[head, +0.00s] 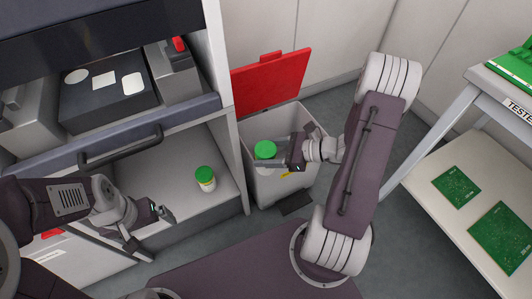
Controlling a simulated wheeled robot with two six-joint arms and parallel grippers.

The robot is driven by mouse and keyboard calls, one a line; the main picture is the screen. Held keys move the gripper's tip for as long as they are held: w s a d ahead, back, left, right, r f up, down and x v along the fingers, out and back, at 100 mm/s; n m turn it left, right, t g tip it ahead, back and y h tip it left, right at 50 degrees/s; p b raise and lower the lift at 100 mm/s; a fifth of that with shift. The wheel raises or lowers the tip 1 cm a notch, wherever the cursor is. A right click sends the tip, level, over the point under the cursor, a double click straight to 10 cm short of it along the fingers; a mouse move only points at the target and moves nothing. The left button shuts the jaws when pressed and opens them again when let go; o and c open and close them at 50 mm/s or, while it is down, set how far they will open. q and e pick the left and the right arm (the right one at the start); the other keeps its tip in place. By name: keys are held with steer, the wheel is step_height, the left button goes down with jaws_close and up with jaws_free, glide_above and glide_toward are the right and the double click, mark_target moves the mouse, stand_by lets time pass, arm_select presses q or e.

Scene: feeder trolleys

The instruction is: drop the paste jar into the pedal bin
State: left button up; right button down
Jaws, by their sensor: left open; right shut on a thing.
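A white paste jar with a green lid (265,150) is in my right gripper (270,162), which is shut on it. The jar is upright and shows over the mouth of the pedal bin (262,187). The gripper hides part of its body. The bin is light grey, with its red lid (270,82) standing open at the back and a dark pedal (297,203) at the front. My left gripper (168,214) is open and empty, low in front of the cabinet.
A second green-lidded jar (205,179) stands on the cabinet's shelf (150,185), left of the bin. Above it is an open drawer (185,115) with boxes. At right, a tester bench (450,110) carries green circuit boards (456,185) on its lower shelf.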

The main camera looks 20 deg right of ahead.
steer(key=w+d, duration=0.1)
steer(key=w+d+f+m+t, duration=0.1)
steer(key=shift+w+d+h, duration=0.15)
steer(key=shift+d+h, duration=0.25)
steer(key=w+d+f+m+t+h+b, duration=0.2)
steer(key=w+d+m+t+h+b, duration=0.25)
steer(key=w+d, duration=0.85)
arm_select(q)
step_height(320, 180, down, 10)
steer(key=b, duration=0.5)
steer(key=shift+w+d, duration=0.25)
arm_select(e)
steer(key=shift+m+g+h, duration=0.35)
steer(key=shift+m+g, duration=0.1)
steer(key=f, duration=0.3)
steer(key=w+a+f, duration=0.1)
steer(key=f, duration=0.1)
steer(key=shift+f, duration=0.25)
arm_select(q)
steer(key=shift+r, duration=0.1)
arm_select(e)
steer(key=shift+c, duration=1.5)
jaws_free()
steer(key=shift+s, duration=0.1)
